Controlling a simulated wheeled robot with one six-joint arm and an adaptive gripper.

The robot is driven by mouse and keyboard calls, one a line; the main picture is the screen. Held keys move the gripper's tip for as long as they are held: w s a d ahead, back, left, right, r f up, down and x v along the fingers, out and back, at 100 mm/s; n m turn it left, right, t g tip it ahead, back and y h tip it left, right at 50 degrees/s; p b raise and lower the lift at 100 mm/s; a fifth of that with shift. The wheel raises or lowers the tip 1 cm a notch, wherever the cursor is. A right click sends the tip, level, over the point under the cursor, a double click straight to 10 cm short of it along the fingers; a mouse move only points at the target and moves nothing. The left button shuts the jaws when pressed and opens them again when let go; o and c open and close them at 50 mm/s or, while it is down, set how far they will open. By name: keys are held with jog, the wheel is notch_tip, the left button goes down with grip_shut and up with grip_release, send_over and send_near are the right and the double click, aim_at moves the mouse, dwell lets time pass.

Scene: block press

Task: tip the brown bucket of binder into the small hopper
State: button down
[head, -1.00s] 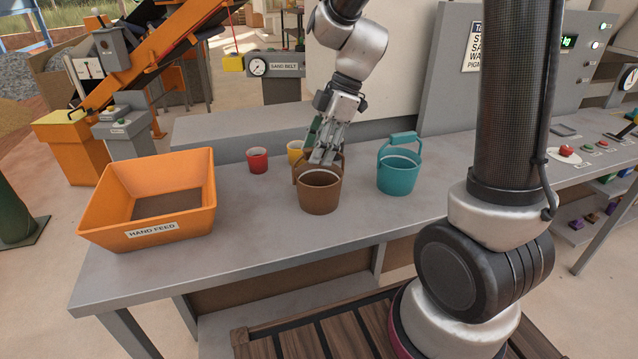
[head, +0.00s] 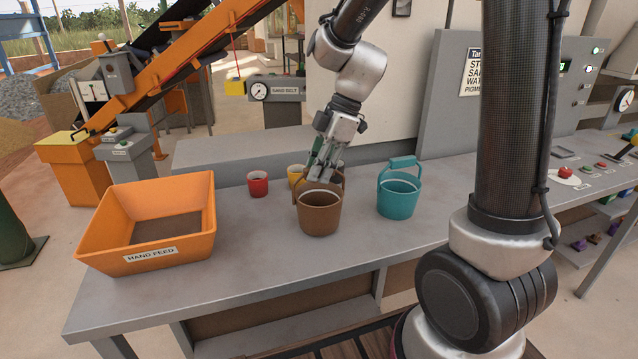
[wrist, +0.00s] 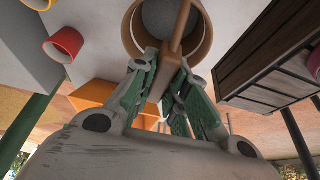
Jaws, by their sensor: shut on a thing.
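The brown bucket (head: 320,218) stands upright at the bench, behind its front edge; I cannot tell whether its base touches the top. My gripper (head: 327,176) is above its rim, shut on its raised brown handle. In the wrist view the green-padded fingers (wrist: 166,75) close on the handle bar (wrist: 180,35), and grey binder (wrist: 160,20) shows inside the bucket. The small hopper is the orange open box marked HAND FEED (head: 190,245), at the left end of the bench, with a dark opening in its floor. It stands apart from the bucket.
A teal bucket (head: 398,200) stands close to the right of the brown one. A red cup (head: 257,184) and a partly hidden yellow cup (head: 296,176) stand behind. The grey bench top (head: 250,250) is clear between hopper and bucket.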

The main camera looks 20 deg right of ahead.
notch_tip(320, 180, up, 14)
dwell(0.5)
jog(key=shift+f, duration=0.1)
